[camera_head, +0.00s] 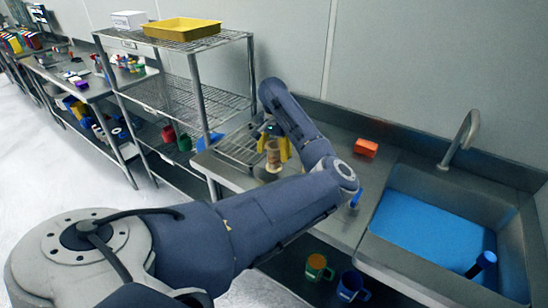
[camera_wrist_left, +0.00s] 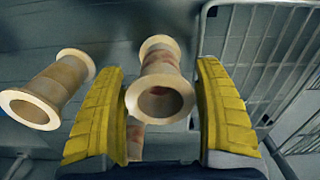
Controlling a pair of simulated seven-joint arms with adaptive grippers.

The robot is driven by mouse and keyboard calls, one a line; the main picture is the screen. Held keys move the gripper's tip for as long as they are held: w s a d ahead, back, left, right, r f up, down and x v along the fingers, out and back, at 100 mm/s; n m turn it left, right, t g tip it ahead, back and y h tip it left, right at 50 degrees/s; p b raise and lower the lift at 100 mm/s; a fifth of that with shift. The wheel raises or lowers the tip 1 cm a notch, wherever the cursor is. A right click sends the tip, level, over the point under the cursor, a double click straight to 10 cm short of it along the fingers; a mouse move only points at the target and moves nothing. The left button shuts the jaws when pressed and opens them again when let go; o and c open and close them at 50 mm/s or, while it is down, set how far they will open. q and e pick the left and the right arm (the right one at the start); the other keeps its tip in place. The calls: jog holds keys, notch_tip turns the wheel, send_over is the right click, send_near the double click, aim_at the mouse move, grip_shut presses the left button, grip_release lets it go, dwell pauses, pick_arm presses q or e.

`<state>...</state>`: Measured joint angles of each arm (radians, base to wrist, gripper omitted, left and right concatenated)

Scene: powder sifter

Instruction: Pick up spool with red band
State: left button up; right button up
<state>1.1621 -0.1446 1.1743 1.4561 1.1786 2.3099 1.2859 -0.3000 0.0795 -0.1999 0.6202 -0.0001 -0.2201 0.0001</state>
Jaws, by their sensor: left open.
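My left gripper (camera_head: 275,150) has yellow fingers and reaches down over the steel counter by the wire rack. It is open in the left wrist view (camera_wrist_left: 160,125). A tan spool (camera_wrist_left: 162,100) with reddish patches on its body stands between the fingers, with clear gaps on both sides. A second tan spool (camera_wrist_left: 50,88), with a brownish middle, is left of the left finger. A reddish-tan piece (camera_wrist_left: 135,142) shows partly below the middle spool. In the head view a tan spool (camera_head: 273,157) shows between the fingers. My right gripper is out of view.
A wire dish rack (camera_head: 238,148) is close beside the gripper. An orange block (camera_head: 366,147) and a sink (camera_head: 425,225) with a blue basin are to the right. A wire shelf (camera_head: 190,95) with a yellow tray (camera_head: 183,28) stands to the left.

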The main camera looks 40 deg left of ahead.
pick_arm(q)
jog(key=shift+f, duration=0.55)
grip_shut()
